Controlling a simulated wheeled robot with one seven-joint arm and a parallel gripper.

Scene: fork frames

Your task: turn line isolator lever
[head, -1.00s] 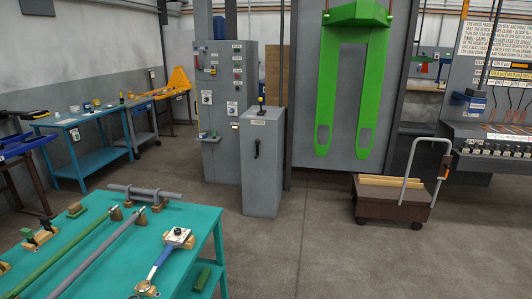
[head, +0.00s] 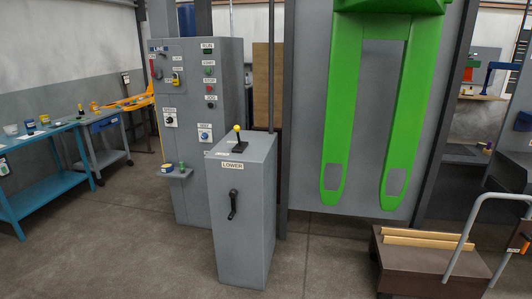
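The line isolator (head: 167,66) is a panel at the upper left of the tall grey control cabinet (head: 225,85), under a LINE label. My gripper is not in view.
A grey pedestal (head: 240,210) with a yellow-knobbed lever and a black handle stands in front of the cabinet's right side. A small shelf (head: 176,173) juts from the cabinet. A brown cart (head: 425,265) stands right. Floor (head: 130,245) at left front is clear.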

